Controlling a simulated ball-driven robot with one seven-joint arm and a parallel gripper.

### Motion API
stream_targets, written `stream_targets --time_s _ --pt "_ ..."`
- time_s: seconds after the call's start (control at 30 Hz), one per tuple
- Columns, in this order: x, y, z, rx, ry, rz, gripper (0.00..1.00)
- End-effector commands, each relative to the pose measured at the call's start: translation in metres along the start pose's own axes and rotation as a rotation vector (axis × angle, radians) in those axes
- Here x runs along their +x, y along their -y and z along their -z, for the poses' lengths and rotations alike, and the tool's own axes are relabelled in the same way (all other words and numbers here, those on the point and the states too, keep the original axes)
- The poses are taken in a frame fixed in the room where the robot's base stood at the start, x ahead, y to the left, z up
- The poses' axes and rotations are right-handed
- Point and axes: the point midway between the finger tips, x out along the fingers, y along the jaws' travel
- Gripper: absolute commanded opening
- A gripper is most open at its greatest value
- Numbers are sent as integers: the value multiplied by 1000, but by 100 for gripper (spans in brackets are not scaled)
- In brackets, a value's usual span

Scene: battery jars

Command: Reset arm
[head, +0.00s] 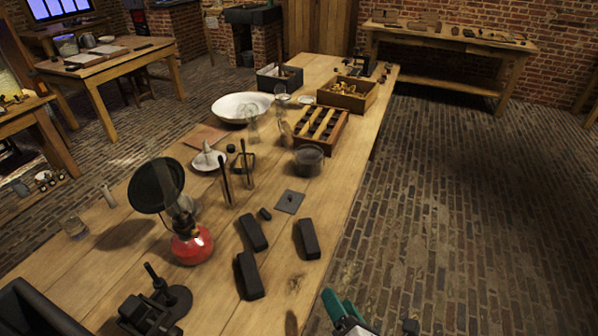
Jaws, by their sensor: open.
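What I take to be my gripper (340,303), teal with a white body behind it, shows at the bottom edge of the head view. It is at the right edge of the long wooden table (225,305), apart from the objects on it. The frame cuts off much of it, and I see nothing held in it. A small dark piece (410,327) to its right may be mine as well. Clear glass jars (253,130) stand toward the table's far half, and a dark round jar (309,160) stands nearer.
Three black blocks (309,239) lie on the near table, beside a red-based lamp (192,245) and a round dark disc (156,185). A black stand (155,308) is at the near left. A divided wooden tray (320,128) lies farther back. The brick floor (460,200) at right is clear.

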Motion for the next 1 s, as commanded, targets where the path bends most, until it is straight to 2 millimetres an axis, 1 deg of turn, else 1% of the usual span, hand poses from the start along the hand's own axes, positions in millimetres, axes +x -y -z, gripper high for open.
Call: stream_targets --time_s 0.03,0.07,0.1,0.17,0.2,0.27,0.3,0.37,0.4,0.47,0.5,0.53,0.6,0.7,0.83,0.9,1.0 --pt "-10 24 -22 152 53 101 62" --pt "-16 38 -30 247 81 159 62" --pt "-26 56 -41 373 121 235 62" --pt "-43 82 -53 564 187 343 62" --pt "-56 98 -58 690 232 411 62" --pt "-78 120 -63 880 307 510 62" --pt "-93 134 -63 1005 358 575 62" --pt "-118 150 -61 1190 438 669 62" --pt "-134 159 -58 1311 495 729 62" --pt "-159 169 -50 1485 581 819 62" --pt "-175 174 -44 1595 640 877 62" --pt "-187 176 -39 1671 682 918 62" --pt "-211 177 -27 1828 777 1007 62" --pt "-237 174 -13 1991 890 1110 62" --pt "-257 169 -1 2105 982 1194 62" --pt "-262 167 2 2130 1004 1215 62" --pt "-262 167 2 2134 1007 1219 62"
